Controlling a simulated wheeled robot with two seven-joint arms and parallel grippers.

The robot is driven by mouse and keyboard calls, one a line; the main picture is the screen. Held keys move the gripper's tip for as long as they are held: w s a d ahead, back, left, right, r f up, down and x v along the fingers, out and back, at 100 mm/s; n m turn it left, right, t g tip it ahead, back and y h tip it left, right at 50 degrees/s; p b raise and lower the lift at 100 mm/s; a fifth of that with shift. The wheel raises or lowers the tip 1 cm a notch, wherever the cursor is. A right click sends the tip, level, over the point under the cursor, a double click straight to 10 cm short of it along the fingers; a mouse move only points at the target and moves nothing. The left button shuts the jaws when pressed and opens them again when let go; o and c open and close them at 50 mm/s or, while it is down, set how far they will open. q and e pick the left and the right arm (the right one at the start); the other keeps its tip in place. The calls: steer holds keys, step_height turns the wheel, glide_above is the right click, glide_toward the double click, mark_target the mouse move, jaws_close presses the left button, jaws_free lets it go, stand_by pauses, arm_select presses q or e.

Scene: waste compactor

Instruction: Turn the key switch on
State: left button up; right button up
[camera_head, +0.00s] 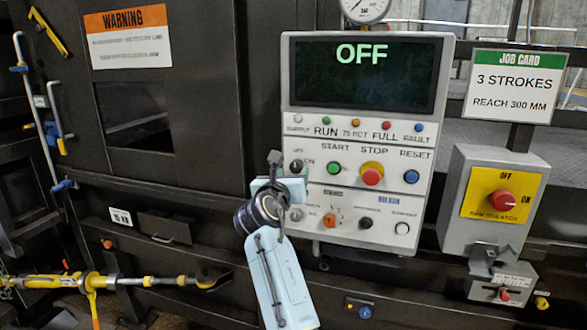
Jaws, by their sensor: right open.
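The grey control panel (300,120) stands in front of me, and its dark screen (365,75) reads OFF in green. A small dark switch (296,166) sits at the panel's left, beside OFF and ON labels; it looks like the key switch, but its exact position is too small to read. My right gripper (283,188) is open, just below that switch at the panel's lower left edge. Its pale blue arm link comes up from below. The gripper hides part of the panel's lower left controls. I cannot tell whether it touches the panel. My left gripper is not in view.
Green start (334,168), red stop (371,176) and blue reset (411,177) buttons are right of the switch. Lower knobs include an orange one (329,220). A red isolator knob (503,200) is at right. A yellow bar (125,282) crosses the lower left.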

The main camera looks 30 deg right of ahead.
mark_target(295, 168)
steer(key=shift+x, duration=1.5)
steer(key=c, duration=1)
